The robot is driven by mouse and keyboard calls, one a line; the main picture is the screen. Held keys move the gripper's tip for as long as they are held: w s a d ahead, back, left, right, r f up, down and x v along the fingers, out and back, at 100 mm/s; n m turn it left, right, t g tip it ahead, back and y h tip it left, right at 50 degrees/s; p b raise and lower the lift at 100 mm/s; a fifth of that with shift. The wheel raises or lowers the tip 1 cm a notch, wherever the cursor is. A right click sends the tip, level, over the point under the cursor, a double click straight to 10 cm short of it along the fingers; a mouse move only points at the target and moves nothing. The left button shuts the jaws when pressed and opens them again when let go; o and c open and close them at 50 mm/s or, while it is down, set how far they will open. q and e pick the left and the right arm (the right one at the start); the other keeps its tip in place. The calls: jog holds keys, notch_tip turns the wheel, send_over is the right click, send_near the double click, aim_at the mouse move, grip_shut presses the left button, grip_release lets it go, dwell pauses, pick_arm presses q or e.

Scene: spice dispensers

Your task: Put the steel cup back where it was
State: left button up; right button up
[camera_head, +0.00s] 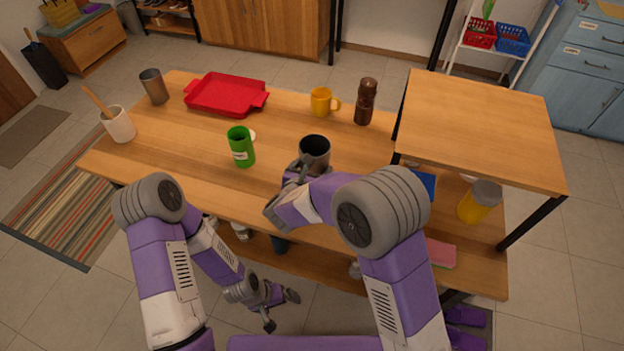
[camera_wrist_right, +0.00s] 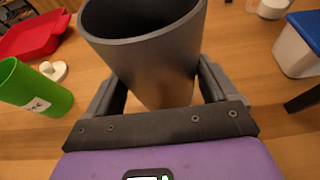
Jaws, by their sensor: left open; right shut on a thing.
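The steel cup (camera_head: 314,152) is dark grey, shiny and open at the top. It is upright or nearly so over the middle front of the wooden table. My right gripper (camera_head: 300,174) is shut on its side. In the right wrist view the cup (camera_wrist_right: 150,60) sits between the two fingers, and its wall reflects the wood. I cannot tell whether its base touches the table. My left gripper (camera_head: 281,311) is open and empty, low in front of the table. Another metallic cup (camera_head: 153,87) stands at the table's back left.
Left of the held cup is a green labelled can (camera_head: 241,147). Behind are a red tray (camera_head: 226,94), a yellow mug (camera_head: 322,102) and a brown grinder (camera_head: 366,101). A white utensil pot (camera_head: 119,124) is far left. A raised shelf (camera_head: 480,125) stands right, with a yellow container (camera_head: 479,203) below it.

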notch_tip(320, 180, down, 4)
jog(key=shift+r+b, duration=0.1)
jog(key=shift+b, duration=0.5)
jog(key=o, duration=1)
jog(key=shift+c, duration=0.2)
